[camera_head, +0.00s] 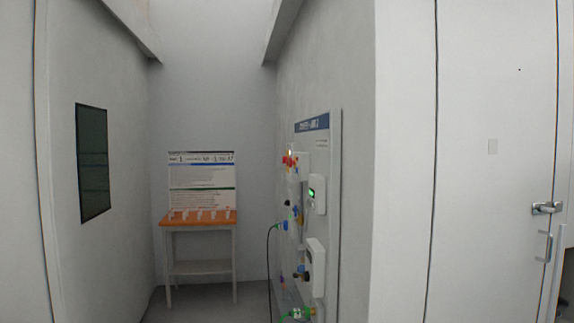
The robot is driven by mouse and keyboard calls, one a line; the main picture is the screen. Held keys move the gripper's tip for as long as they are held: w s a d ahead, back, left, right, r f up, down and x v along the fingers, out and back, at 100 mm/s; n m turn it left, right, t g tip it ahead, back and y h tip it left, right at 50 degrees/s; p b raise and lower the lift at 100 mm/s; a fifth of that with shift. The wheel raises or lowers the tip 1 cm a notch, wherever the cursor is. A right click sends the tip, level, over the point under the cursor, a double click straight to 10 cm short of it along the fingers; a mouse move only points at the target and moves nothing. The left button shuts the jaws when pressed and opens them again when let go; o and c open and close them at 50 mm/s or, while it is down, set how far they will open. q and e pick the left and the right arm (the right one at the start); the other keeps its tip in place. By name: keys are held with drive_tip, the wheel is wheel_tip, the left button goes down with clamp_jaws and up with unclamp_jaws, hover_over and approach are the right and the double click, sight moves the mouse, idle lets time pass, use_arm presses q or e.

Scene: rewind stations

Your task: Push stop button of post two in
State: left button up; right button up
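A wall panel (334,160) with a blue header strip (312,124) stands on the right wall of a narrow alcove, seen at a steep angle. The header text is too small to read surely. A red and orange fitting (290,161) sticks out near its top, with a small yellow light above it. I cannot tell whether it is the stop button. Lower down are a box with a green display (317,194), a blue fitting (285,226), a white box (315,266) and a green fitting (297,314). Neither of my grippers is in view.
A small table (200,224) with an orange top and several small white items stands at the back, below a notice board (202,180). A dark cable (268,262) hangs from the panel. A dark window (94,163) is left; a door with a handle (546,208) is right.

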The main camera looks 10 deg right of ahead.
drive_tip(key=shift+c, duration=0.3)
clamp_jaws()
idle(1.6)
